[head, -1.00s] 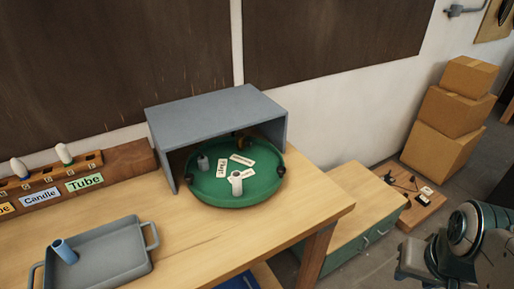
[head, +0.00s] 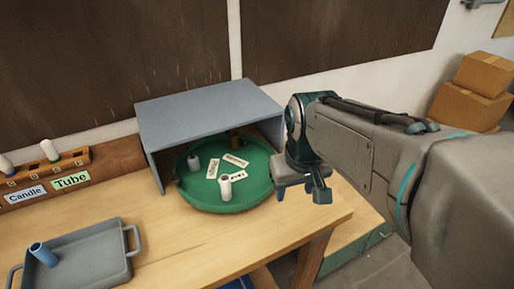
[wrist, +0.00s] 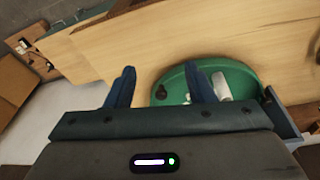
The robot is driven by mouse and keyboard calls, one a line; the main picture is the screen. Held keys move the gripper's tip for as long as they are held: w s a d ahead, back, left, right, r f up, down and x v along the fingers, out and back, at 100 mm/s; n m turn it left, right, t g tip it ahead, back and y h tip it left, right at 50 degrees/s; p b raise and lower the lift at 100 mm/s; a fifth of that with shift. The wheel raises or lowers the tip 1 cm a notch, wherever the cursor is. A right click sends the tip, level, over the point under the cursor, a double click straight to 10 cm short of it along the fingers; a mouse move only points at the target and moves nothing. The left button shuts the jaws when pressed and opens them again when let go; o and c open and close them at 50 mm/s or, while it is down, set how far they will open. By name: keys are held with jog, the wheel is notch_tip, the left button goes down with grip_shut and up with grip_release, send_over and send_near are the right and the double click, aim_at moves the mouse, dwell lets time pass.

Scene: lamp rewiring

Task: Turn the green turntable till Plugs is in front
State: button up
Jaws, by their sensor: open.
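The green turntable (head: 258,180) sits on the bench, partly under a grey open-fronted cover (head: 210,105). On it are white labels (head: 232,177) whose words I cannot read, a white cylinder (head: 226,190) at the front and a grey piece (head: 194,164) at the left. A dark knob (wrist: 160,92) shows on its rim in the wrist view. My gripper (head: 300,192) is open and empty, just right of the turntable, apart from it in the head view. In the wrist view its fingers (wrist: 160,75) point toward the bench and the turntable (wrist: 178,82). The cover hides the turntable's back.
A grey tray (head: 85,265) with a blue cylinder (head: 43,254) stands at the front left. A wooden rack with Candle (head: 26,195) and Tube (head: 71,180) labels is at the left. Cardboard boxes (head: 470,100) are at the back right. Bare bench lies before the turntable.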

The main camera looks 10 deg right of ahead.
jog(key=w+r+n+g, duration=0.2)
jog(key=w+r+n, duration=0.15)
jog(key=w, duration=1.25)
jog(key=shift+n, duration=0.25)
notch_tip(320, 180, down, 14)
jog(key=shift+w+a+r, duration=0.1)
jog(key=shift+w+a, duration=0.05)
grip_shut()
